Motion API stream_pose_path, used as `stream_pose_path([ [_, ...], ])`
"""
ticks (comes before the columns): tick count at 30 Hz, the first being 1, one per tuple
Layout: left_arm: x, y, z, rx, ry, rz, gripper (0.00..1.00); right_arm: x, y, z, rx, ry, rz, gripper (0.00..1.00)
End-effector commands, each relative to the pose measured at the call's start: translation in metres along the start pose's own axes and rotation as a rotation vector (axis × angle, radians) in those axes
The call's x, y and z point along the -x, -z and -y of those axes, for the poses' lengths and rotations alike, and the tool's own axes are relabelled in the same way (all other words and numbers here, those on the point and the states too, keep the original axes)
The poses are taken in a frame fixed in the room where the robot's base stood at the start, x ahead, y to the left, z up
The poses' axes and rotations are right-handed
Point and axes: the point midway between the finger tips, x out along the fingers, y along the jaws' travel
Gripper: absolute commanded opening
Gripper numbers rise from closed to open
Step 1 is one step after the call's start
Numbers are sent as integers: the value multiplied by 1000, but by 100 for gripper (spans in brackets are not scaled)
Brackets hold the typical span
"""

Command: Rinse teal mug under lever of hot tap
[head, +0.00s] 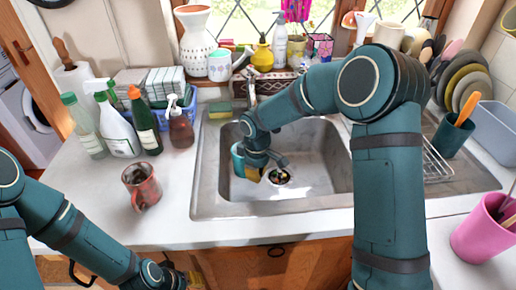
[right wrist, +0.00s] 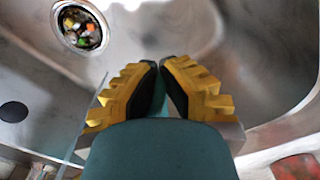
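The teal mug (head: 237,160) is in the left part of the sink, at the left side of my right gripper (head: 254,174). My right gripper points down into the basin. In the right wrist view its yellow fingers (right wrist: 160,80) are nearly together, with a sliver of teal between them; most of the mug is hidden there. The tap (head: 251,87) stands behind the sink, partly hidden by my right arm; its hot lever cannot be made out. My left gripper (head: 188,279) is low at the counter's front edge, and its fingers are unclear.
The drain (head: 279,176) holds colourful scraps and also shows in the right wrist view (right wrist: 80,27). A reddish mug (head: 141,186) stands left of the sink (head: 203,185), with several bottles behind. A dish rack (head: 437,163) and pink cup (head: 482,232) are at right.

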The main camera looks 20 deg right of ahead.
Motion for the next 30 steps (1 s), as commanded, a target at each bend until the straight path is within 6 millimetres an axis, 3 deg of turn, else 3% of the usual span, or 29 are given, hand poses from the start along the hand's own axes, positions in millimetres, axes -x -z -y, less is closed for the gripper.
stream_pose_path([
  [14,1,0,0,0,0,0,42,2,1,1,1,-1,-2,0],
  [30,12,1,-5,0,0,0,42,30,2,35,2,-2,-2,0],
])
